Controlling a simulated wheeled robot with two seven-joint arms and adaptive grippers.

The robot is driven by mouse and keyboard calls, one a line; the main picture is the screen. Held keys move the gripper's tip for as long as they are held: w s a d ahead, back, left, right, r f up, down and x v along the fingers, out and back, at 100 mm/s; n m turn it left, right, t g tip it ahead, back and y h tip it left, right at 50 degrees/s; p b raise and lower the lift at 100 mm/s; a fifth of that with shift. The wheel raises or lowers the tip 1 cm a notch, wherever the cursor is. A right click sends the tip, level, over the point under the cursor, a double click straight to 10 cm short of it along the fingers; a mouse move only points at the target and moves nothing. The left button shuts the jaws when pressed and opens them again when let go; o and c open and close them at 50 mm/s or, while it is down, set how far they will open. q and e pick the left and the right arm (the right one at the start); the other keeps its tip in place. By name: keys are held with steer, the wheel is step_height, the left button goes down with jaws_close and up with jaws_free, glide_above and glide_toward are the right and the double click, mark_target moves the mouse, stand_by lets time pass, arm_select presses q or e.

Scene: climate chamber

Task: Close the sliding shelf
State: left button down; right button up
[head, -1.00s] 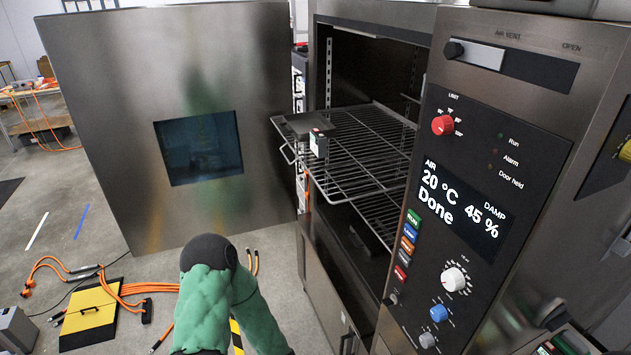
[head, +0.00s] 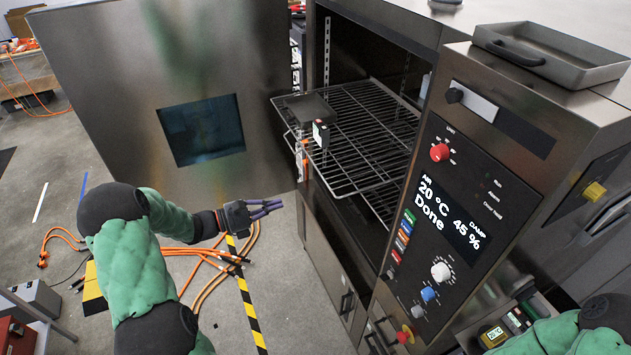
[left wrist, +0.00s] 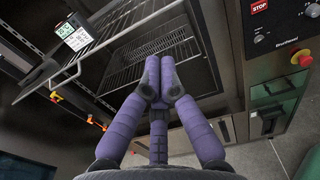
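The sliding shelf (head: 362,151) is a wire rack in the open chamber. In the head view it sticks out of the opening toward the left. A dark flat plate (head: 303,106) and a small black-and-white device (head: 320,134) are at its outer end; the device also shows in the left wrist view (left wrist: 73,36). My left gripper (head: 281,207) has purple fingers and is below and left of the shelf's outer end, apart from it. Its fingertips meet in the left wrist view (left wrist: 159,78), with nothing between them. My right arm shows at the lower right; its gripper is out of view.
The chamber door (head: 170,100) stands wide open on the left. A second wire rack (head: 384,204) lies lower inside. The control panel (head: 455,190) is right of the opening. Orange cables (head: 205,268) and a striped tape line (head: 247,305) are on the floor.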

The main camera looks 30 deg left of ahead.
mark_target(393, 165)
arm_select(q)
steer(key=p+x, duration=0.3)
steer(key=x, duration=1.1)
steer(key=shift+a+r+p, duration=0.2)
steer(key=shift+r+p, duration=0.1)
steer(key=shift+w, duration=0.1)
steer(key=b+x, duration=0.5)
steer(key=x, duration=0.7)
steer(key=b+x, duration=0.5)
steer(key=x, duration=0.8)
steer(key=shift+r, duration=0.2)
steer(key=shift+w+d, duration=0.4)
steer(key=shift+w, duration=0.1)
steer(key=shift+r, duration=0.3)
